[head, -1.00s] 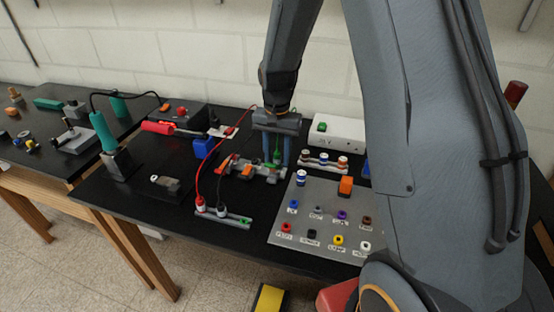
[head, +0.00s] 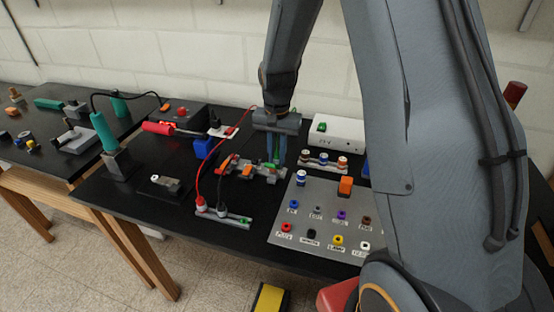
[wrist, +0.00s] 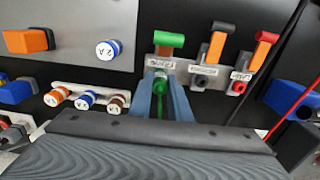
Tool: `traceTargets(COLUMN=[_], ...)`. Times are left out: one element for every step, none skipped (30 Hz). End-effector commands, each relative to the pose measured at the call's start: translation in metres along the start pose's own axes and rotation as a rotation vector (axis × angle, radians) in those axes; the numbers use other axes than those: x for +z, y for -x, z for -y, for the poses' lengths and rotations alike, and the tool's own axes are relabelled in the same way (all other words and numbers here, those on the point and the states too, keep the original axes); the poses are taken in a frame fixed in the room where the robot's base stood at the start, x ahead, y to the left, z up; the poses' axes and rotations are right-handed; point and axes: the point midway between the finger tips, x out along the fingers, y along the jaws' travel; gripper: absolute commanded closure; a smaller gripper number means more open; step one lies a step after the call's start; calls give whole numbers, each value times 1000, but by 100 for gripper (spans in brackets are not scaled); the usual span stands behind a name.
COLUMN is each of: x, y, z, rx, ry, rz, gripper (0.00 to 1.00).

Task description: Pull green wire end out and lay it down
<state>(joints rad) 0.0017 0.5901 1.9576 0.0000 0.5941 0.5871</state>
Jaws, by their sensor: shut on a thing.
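My gripper (head: 277,165) reaches down at the grey terminal block (head: 236,171), over its green-lever end. In the wrist view my blue-grey fingers (wrist: 160,90) are shut on the green wire end (wrist: 161,105). Its tip is at or very close to the block's green opening; I cannot tell whether it is inside. The green lever (wrist: 168,39) stands on the block above that opening. Beside it are a dark lever with an orange part (wrist: 217,44) and an orange and red lever (wrist: 259,50).
A small grey rail (head: 222,216) in front holds a red and a black wire end and a green piece. Red and black wires arch left of my gripper. A grey panel (head: 275,238) with coloured sockets lies at the right.

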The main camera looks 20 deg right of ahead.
Motion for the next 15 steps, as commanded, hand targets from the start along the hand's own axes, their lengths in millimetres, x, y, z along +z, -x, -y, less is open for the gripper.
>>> traceTargets(x=[0, 0, 0, 0, 0, 0, 0, 0, 0, 0, 0, 0, 0, 0, 0], y=[2, 3, 5, 6, 7, 9, 10, 11, 12, 13, 14, 16, 17, 18, 20], z=[0, 0, 0, 0, 0, 0, 0, 0, 0, 0, 0, 0, 0, 0, 0], rx=[0, 0, 0, 0, 0, 0, 0, 0, 0, 0, 0, 0, 0, 0, 0], ry=[0, 0, 0, 0, 0, 0, 0, 0, 0, 0, 0, 0, 0, 0, 0], rz=[-1, -1, -1, -1, -1, 0, 0, 0, 0, 0, 0, 0, 0, 0, 0], gripper=[100, 100, 100, 100, 100, 100, 100, 100, 100, 100, 100, 100, 100, 100, 100])
